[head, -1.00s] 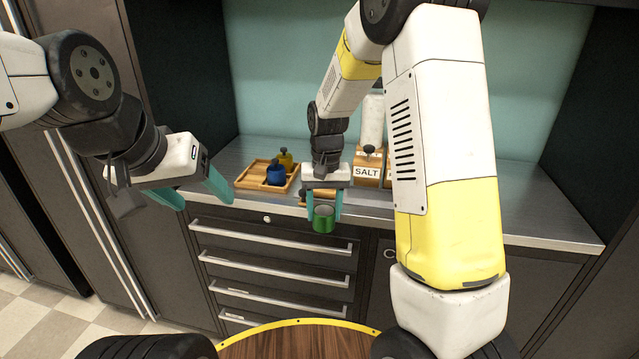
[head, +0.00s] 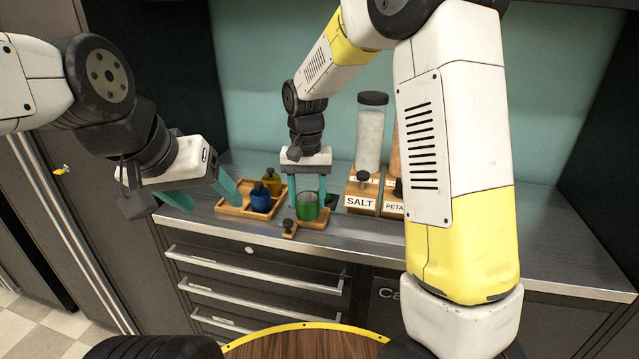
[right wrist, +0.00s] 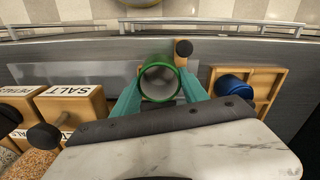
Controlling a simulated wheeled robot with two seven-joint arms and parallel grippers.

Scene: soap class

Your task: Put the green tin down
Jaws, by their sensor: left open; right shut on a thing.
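The green tin (head: 307,207) is upright and open-topped between the fingers of my right gripper (head: 307,193), which is shut on it. It is over or on a small wooden board with a dark knob (head: 289,227) near the counter's front edge; I cannot tell if it touches. In the right wrist view the tin (right wrist: 160,84) shows from above between the teal fingers, and the knob (right wrist: 183,48) is just beyond its rim. My left gripper (head: 203,194) is open and empty, left of the wooden tray.
Wooden dispensers, one labelled SALT (head: 360,201), stand to the right. The metal counter (head: 480,228) is bare further right.

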